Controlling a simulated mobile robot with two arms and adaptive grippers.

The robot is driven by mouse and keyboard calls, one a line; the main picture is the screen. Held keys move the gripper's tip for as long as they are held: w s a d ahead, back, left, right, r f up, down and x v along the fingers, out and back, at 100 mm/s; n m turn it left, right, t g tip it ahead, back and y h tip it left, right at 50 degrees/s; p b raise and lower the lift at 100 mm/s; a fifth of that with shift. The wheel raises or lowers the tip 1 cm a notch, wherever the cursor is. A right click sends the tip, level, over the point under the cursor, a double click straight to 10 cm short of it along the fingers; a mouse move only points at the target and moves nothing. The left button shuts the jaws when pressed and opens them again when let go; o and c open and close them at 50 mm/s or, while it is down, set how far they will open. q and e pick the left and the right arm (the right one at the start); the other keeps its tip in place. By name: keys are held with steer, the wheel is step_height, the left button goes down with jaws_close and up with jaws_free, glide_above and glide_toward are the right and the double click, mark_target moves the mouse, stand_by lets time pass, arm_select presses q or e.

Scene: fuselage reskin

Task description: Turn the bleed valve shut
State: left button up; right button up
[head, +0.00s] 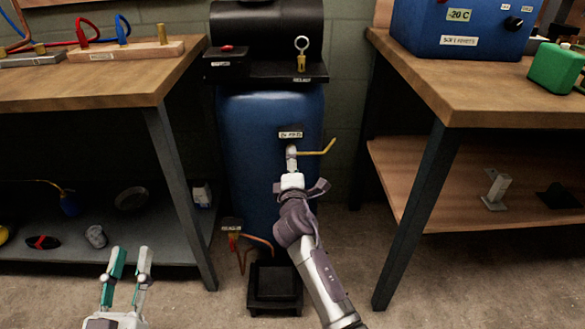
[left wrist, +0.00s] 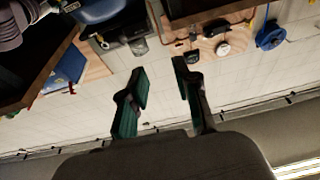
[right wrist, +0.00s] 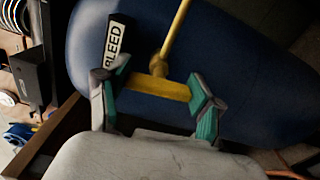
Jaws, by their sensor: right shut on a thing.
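The bleed valve's yellow handle (head: 322,150) stands out from the front of a blue tank (head: 262,110), just below a small white label (head: 290,134). In the right wrist view the label (right wrist: 115,42) reads "BLEED", and the yellow crossbar (right wrist: 158,87) lies between the fingertips of my right gripper (right wrist: 155,93). My right gripper (head: 291,157) is shut on this handle; its arm hides part of the valve in the head view. My left gripper (head: 127,262) is open and empty, low at the left, away from the tank. The left wrist view shows its fingers (left wrist: 162,78) apart.
Wooden workbenches stand left (head: 100,82) and right (head: 480,85) of the tank. A black tray (head: 274,290) sits on the floor below it, beside a small labelled red fitting (head: 233,241) and copper pipe. A padlock-like brass piece (head: 301,62) hangs above.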

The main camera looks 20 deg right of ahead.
arm_select(q)
steer(key=shift+s+r+t+h, duration=0.2)
steer(key=shift+r+t, duration=0.15)
steer(key=shift+r, duration=0.2)
steer(key=shift+s+r+t+h, duration=0.2)
steer(key=shift+r+t, duration=0.15)
steer(key=shift+r, duration=0.2)
arm_select(e)
steer(key=shift+f+m, duration=0.1)
steer(key=shift+m, duration=0.5)
steer(key=o, duration=1.2)
steer(key=shift+c, duration=0.2)
arm_select(q)
steer(key=shift+d, duration=0.1)
arm_select(e)
steer(key=v, duration=1.2)
